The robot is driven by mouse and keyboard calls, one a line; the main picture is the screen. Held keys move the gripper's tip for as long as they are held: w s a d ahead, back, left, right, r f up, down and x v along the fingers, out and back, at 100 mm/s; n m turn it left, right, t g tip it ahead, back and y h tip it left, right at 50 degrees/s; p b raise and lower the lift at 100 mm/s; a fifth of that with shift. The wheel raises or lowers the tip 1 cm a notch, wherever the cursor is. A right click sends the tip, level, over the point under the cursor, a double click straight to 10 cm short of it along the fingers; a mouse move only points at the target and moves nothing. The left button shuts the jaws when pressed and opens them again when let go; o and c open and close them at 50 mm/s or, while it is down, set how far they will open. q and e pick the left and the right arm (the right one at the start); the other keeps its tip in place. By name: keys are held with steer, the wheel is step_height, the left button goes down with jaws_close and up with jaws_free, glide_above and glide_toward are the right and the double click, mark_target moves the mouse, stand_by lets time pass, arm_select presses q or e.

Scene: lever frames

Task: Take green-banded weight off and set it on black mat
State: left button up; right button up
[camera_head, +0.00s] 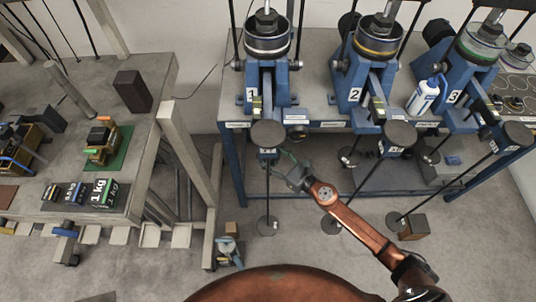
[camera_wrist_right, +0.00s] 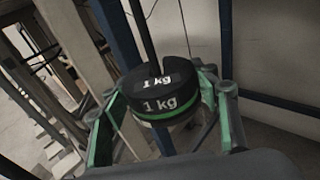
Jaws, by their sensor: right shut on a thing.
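The green-banded weight (camera_wrist_right: 160,100) is a black slotted disc marked 1 kg, seen in the right wrist view. My right gripper (camera_head: 281,169) is shut on it, with one green finger at each side. A dark rod rises at the weight's slot; whether it is still inside the slot I cannot tell. In the head view the gripper is below the lever end of station 1, beside its hanger rod (camera_head: 267,190), and the weight is too small to make out. The black mat (camera_head: 62,208) lies on the left table and bears several dark labelled patches or pieces. My left gripper is out of view.
Blue lever stations 1 (camera_head: 262,90), 2 (camera_head: 355,90) and 3 (camera_head: 462,85) stand on the bench. Hanging rods crowd the space below. A slanted grey post (camera_head: 182,150) stands between bench and left table. A green mat (camera_head: 122,150) holds a small device.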

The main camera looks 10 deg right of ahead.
mark_target(278, 161)
steer(key=shift+f+b+v, duration=0.2)
steer(key=shift+b+v, duration=0.4)
steer(key=shift+v, duration=2.45)
